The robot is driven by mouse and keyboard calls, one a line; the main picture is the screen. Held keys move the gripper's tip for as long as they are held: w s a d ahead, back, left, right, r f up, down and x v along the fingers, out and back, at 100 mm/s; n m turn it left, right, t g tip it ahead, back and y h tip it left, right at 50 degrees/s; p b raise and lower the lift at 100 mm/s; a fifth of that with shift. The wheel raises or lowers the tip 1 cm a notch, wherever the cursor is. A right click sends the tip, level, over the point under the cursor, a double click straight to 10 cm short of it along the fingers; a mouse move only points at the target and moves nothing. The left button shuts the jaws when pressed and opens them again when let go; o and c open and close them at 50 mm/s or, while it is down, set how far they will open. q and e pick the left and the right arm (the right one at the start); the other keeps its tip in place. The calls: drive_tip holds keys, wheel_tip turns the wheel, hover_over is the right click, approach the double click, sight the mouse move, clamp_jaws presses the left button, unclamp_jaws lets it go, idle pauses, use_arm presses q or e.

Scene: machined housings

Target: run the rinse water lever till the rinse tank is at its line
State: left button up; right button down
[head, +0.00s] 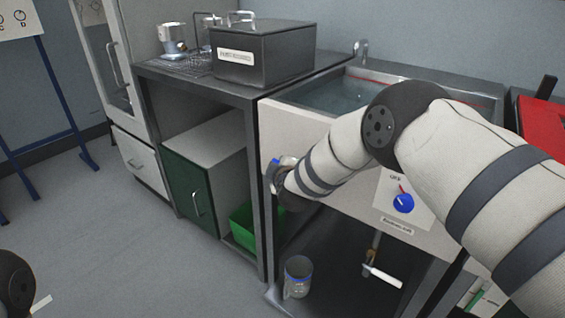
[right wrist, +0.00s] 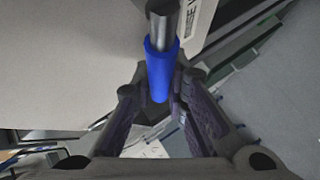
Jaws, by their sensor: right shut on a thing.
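The rinse tank (head: 322,96) is a sink set in the pale-fronted bench, with bluish water in it. A thin red line runs along its inner wall; the water surface looks a little below it, though my right arm hides part of the tank. My right gripper (head: 274,176) is at the left end of the bench front. In the right wrist view, the lever (right wrist: 160,70) is a metal rod with a blue sleeve, and my right gripper's fingers are shut on that sleeve. My left gripper is not in view.
A blue knob (head: 403,203) sits on the bench front right of my right gripper. A lidded dark box (head: 262,58) stands on the neighbouring table. Below are a green bin (head: 243,226), a jug (head: 297,277) and a white-handled drain valve (head: 383,275).

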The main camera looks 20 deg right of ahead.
drive_tip(key=shift+f+n+g, duration=0.3)
drive_tip(key=shift+f+g, duration=0.1)
drive_tip(key=shift+f, duration=0.1)
drive_tip(key=c, duration=1.8)
unclamp_jaws()
drive_tip(key=shift+c, duration=0.2)
drive_tip(key=shift+d, duration=0.1)
drive_tip(key=shift+s, duration=0.15)
drive_tip(key=v, duration=1.2)
